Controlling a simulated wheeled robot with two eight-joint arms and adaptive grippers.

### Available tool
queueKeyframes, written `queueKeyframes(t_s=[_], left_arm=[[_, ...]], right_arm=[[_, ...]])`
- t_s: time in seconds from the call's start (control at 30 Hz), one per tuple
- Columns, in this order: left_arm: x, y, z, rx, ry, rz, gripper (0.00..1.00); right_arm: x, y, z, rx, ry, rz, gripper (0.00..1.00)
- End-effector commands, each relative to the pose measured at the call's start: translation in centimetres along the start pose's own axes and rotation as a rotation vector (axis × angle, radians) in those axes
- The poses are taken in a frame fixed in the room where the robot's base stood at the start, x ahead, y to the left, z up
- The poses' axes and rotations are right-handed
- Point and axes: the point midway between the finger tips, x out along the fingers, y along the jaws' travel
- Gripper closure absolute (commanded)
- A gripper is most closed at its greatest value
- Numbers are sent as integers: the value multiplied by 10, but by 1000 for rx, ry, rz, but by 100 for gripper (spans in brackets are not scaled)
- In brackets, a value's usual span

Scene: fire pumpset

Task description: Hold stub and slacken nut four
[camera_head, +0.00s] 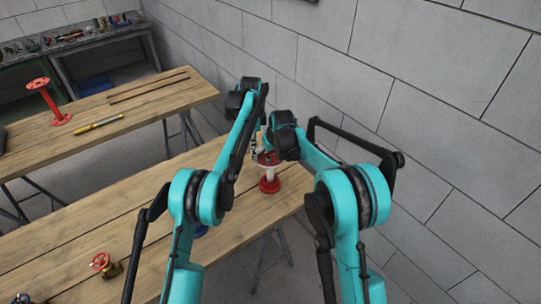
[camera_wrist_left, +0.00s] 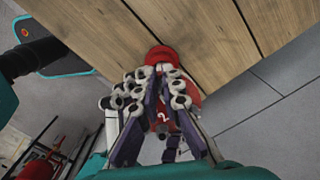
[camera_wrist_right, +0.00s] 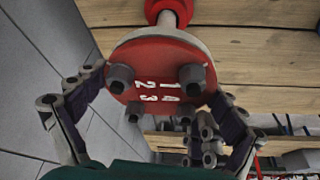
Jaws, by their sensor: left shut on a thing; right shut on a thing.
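The stub stands upright on the near table, its red base (camera_head: 269,186) and numbered red top flange (camera_head: 268,158) showing in the head view. In the right wrist view the flange face (camera_wrist_right: 150,62) bears white digits and dark nuts, one nut (camera_wrist_right: 121,78) at the left. My right gripper (camera_wrist_right: 155,100) has its fingers on opposite sides of the flange, shut on the stub. My left gripper (camera_wrist_left: 162,78) is over the flange with its fingers close together, shut on a nut; its fingers hide the nut. The left fingertips are small and partly hidden in the head view.
A red valve wheel (camera_head: 100,261) is on the near table's left part. The far table (camera_head: 150,105) holds a red flanged stand (camera_head: 45,100) and a yellow tool (camera_head: 98,128). A block wall (camera_head: 440,90) rises close on the right.

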Motion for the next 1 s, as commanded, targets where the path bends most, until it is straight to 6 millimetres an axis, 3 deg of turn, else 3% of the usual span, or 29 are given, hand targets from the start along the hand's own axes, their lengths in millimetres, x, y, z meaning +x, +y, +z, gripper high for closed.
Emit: queueKeyframes(t_s=[0.1, 0.7, 1.0], left_arm=[[0, 4, -8, 9, 9, 4, 100], [-1, 6, 0, 8, 9, 5, 100], [-33, 5, 3, 5, 6, 3, 100]], right_arm=[[0, -6, -2, -3, 3, -9, 65], [1, -7, -2, -3, 4, -10, 65], [0, -5, -1, -2, 2, -7, 65]])
